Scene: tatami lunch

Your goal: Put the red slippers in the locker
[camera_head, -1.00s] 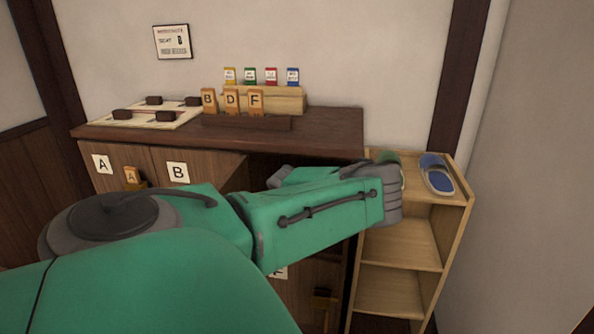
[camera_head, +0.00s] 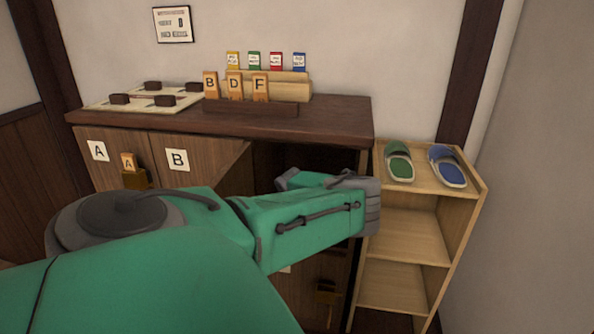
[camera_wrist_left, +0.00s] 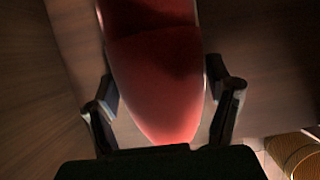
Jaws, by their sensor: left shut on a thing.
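In the left wrist view my left gripper (camera_wrist_left: 162,82) is shut on a red slipper (camera_wrist_left: 165,95), with one finger on each side of it. Dark wooden surfaces surround the slipper there. In the head view the wooden locker (camera_head: 218,160) has lettered doors and a dark open compartment (camera_head: 283,158) at its upper right. My left arm crosses in front of this opening and folds back toward it. The gripper and the red slipper are hidden in the head view. I see only one red slipper. My right gripper is not in view.
A light wooden shelf rack (camera_head: 404,235) stands right of the locker. A green slipper (camera_head: 399,163) and a blue slipper (camera_head: 447,167) lie on its top. Wooden tags (camera_head: 234,86) and a board with dark pieces (camera_head: 150,98) are on the locker top. A key (camera_head: 128,163) sits at door A.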

